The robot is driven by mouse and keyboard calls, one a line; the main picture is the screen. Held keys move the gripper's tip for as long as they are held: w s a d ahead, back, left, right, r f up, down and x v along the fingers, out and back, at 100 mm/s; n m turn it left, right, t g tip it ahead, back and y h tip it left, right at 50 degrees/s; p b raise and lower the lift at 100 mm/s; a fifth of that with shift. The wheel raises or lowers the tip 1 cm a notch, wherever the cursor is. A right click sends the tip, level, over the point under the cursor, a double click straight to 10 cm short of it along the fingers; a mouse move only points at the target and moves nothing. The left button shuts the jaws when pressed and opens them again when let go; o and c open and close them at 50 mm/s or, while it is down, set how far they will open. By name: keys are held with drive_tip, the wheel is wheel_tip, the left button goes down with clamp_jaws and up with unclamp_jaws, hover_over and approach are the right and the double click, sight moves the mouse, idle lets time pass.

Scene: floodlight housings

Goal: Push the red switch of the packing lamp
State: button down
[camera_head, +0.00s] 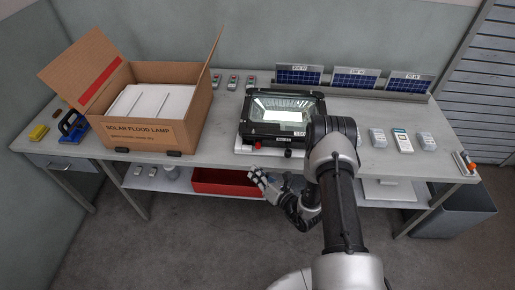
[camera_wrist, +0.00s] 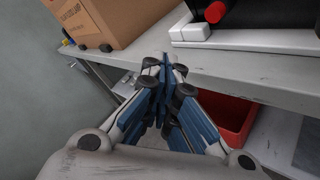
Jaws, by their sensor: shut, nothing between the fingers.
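The floodlight (camera_head: 257,131) has a black frame and a glass front. It lies on the workbench in a white stand, glass up. In the wrist view the red switch (camera_wrist: 215,12) shows at the top, on a black cylinder beside the white stand (camera_wrist: 190,32). My gripper (camera_head: 256,175) is shut and empty. It is in front of the bench edge, below and left of the switch, and apart from it. The wrist view shows its fingers (camera_wrist: 166,68) together.
An open cardboard box (camera_head: 150,135) stands on the workbench (camera_head: 345,165) to the left. A red bin (camera_head: 215,182) is on the lower shelf, behind my gripper. Small grey devices (camera_head: 402,140) lie at right; solar panels (camera_head: 298,74) stand at the back.

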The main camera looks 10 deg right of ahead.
drive_tip(key=w, duration=0.2)
drive_tip(key=w+d+b, duration=0.1)
drive_tip(key=w+b, duration=0.1)
drive_tip(key=w, duration=0.1)
drive_tip(key=shift+w+d+f, duration=0.1)
drive_tip(key=shift+w+d, duration=0.2)
drive_tip(key=shift+d, duration=0.1)
drive_tip(key=shift+w+d+b, duration=0.25)
drive_tip(key=shift+w+b, duration=0.1)
drive_tip(key=shift+w, duration=0.4)
drive_tip(key=shift+w, duration=0.1)
idle(0.4)
drive_tip(key=shift+w+d+b, duration=0.15)
drive_tip(key=shift+w+b, duration=0.15)
drive_tip(key=shift+b, duration=0.05)
drive_tip(key=shift+w+d+r+b, duration=0.15)
drive_tip(key=shift+w+b, duration=0.1)
drive_tip(key=shift+w, duration=0.15)
drive_tip(key=shift+w+d+r+b, duration=0.1)
drive_tip(key=shift+w+d+b, duration=0.1)
drive_tip(key=shift+w, duration=0.15)
idle(1.2)
drive_tip(key=shift+s+a, duration=0.1)
drive_tip(key=shift+s+a+f+p, duration=0.1)
drive_tip(key=shift+s+a+p, duration=0.1)
drive_tip(key=shift+s, duration=0.35)
drive_tip(key=shift+s+a+f+p, duration=0.1)
drive_tip(key=shift+s+a+p, duration=0.1)
drive_tip(key=shift+s, duration=0.3)
